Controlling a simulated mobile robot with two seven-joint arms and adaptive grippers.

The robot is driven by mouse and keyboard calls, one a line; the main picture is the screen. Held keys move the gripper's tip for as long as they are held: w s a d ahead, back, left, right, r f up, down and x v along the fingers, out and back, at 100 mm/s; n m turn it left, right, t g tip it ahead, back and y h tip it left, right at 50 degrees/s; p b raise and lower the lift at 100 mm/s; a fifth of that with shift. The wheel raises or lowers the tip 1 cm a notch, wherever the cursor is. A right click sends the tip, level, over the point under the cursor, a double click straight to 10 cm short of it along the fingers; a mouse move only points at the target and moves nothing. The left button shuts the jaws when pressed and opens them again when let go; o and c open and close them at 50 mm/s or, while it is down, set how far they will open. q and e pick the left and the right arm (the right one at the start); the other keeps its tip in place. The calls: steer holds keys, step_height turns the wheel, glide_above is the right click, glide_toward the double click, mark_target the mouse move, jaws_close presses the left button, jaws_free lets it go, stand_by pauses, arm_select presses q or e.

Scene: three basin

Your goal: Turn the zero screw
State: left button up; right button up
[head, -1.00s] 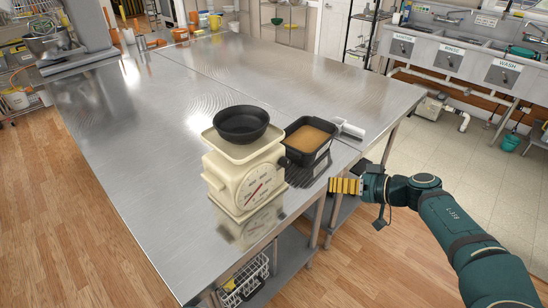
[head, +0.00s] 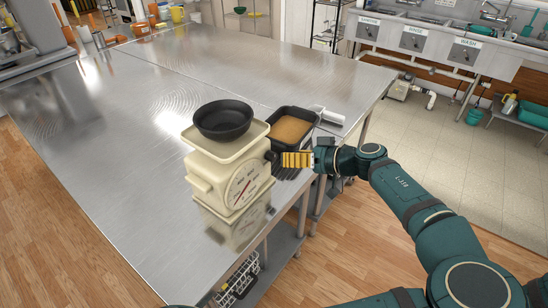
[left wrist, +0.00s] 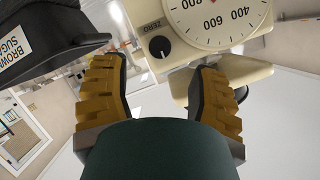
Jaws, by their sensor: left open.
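A cream scale (head: 205,172) stands at the near right corner of the steel table, with a black bowl (head: 223,120) on its pan. Its zero screw is a black knob (head: 271,155) on the scale's right side. In the left wrist view the knob (left wrist: 160,46) shows a white mark, beside the word ZERO and the white dial (left wrist: 222,18). My left gripper (head: 284,159), with yellow ribbed fingers, is open beside the knob. In the wrist view its fingers (left wrist: 158,75) stand apart, with the knob ahead between them. Contact is not visible. My right gripper is not in view.
A black container of brown sugar (head: 291,129) stands just right of the scale, close to my left gripper. The steel table (head: 120,160) is clear to the left. Sinks (head: 418,38) stand along the far right wall.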

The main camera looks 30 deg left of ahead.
mark_target(275, 157)
arm_select(q)
steer(key=x, duration=0.6)
steer(key=shift+a+f, duration=0.1)
jaws_close()
